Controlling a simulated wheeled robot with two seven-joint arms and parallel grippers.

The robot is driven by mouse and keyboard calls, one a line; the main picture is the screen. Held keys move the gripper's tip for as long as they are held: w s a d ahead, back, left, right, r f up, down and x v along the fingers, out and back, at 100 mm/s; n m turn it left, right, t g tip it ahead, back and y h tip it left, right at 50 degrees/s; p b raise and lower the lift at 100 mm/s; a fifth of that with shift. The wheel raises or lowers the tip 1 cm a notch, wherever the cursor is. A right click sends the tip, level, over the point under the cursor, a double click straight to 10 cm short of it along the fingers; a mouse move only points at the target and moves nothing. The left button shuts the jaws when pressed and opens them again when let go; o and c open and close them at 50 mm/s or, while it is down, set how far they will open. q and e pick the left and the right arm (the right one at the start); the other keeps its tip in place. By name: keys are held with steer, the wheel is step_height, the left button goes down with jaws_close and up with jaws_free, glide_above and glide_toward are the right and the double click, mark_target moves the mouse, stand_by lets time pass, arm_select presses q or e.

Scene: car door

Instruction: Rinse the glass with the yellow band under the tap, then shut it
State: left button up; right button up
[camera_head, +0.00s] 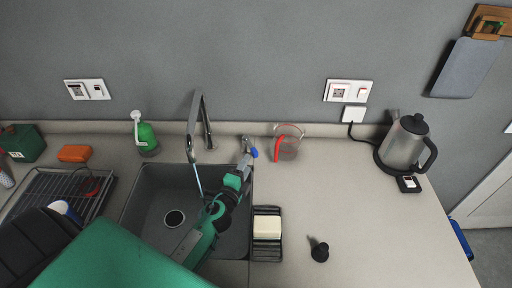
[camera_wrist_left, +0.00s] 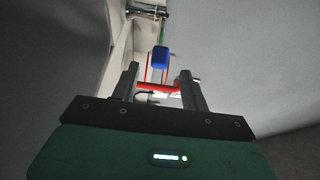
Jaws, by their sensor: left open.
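The grey tap (camera_head: 197,115) arches over the dark sink (camera_head: 145,200), and a thin pale stream runs down from its spout. My left gripper (camera_head: 247,161) is open at the back right of the sink, close to the blue-tipped tap lever (camera_head: 254,153). In the left wrist view a blue block (camera_wrist_left: 160,57), likely that lever tip, shows just beyond my left fingertips (camera_wrist_left: 160,78); I cannot tell if they touch. I make out no glass with a yellow band. A clear vessel with a red handle (camera_head: 280,145) stands right of the lever. My right gripper is out of view.
A green soap bottle (camera_head: 147,138) stands behind the sink. A drying rack (camera_head: 45,190) is at left, partly hidden. A pale block (camera_head: 267,227) lies in a black holder right of the sink. A kettle (camera_head: 403,145) stands at right; the counter before it is mostly clear.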

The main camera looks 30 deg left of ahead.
mark_target(250, 146)
arm_select(q)
steer(key=w, duration=0.9)
steer(key=shift+w+a+p, duration=0.25)
steer(key=shift+a+p, duration=0.15)
steer(key=shift+c, duration=0.3)
jaws_close()
